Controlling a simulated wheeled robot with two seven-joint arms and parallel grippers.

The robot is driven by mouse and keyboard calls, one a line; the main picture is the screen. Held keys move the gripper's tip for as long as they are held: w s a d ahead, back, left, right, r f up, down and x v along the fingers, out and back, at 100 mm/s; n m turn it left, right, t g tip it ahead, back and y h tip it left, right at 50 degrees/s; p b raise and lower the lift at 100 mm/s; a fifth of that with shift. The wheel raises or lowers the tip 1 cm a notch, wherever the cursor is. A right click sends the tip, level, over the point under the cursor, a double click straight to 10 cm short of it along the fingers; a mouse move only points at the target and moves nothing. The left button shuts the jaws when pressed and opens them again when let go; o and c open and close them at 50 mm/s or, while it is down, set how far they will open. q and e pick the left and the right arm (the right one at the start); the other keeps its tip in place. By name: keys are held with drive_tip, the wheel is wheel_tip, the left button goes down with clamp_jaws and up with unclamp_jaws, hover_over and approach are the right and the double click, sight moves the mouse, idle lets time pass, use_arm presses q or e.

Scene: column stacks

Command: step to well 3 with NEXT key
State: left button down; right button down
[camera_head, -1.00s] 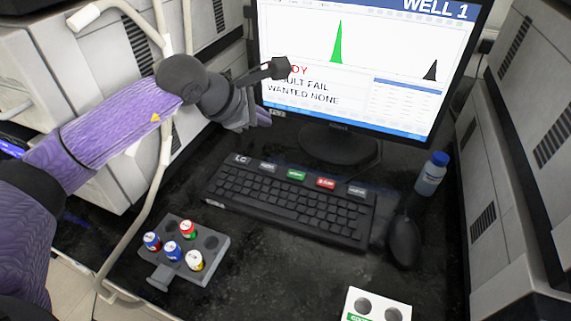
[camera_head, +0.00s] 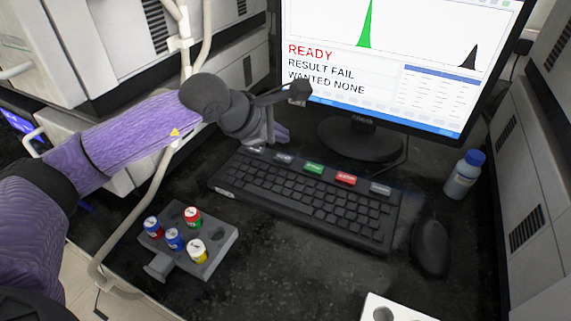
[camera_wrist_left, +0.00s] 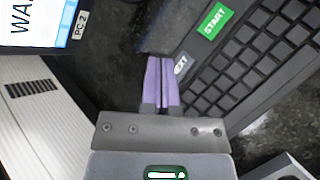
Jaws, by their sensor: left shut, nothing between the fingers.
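The keyboard (camera_head: 310,205) lies in front of the monitor (camera_head: 395,60) with a row of labelled keys along its back edge. The grey NEXT key (camera_head: 284,158) sits left of the green START key (camera_head: 313,168). In the left wrist view, the NEXT key (camera_wrist_left: 181,64) is partly hidden by a finger, with the START key (camera_wrist_left: 214,21) beyond it. My left gripper (camera_head: 280,134) is shut and empty; its purple fingertips (camera_wrist_left: 160,60) are beside the NEXT key. Contact cannot be told. The screen reads READY, RESULT FAIL, WANTED NONE. My right gripper is not in view.
A grey rack (camera_head: 215,255) with several coloured-cap vials stands at front left. A mouse (camera_head: 430,245) and a blue-capped bottle (camera_head: 463,176) are right of the keyboard. A white holder (camera_head: 400,308) is at the front edge. Instrument cabinets flank the desk.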

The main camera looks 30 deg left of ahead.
sight(280, 159)
use_arm(q)
wheel_tip(280, 159, down, 2)
drive_tip(key=shift+f+b, duration=0.15)
drive_tip(key=shift+b, duration=0.35)
idle(0.5)
idle(0.8)
drive_tip(key=shift+f+b, duration=0.3)
drive_tip(key=shift+f, duration=0.05)
idle(0.3)
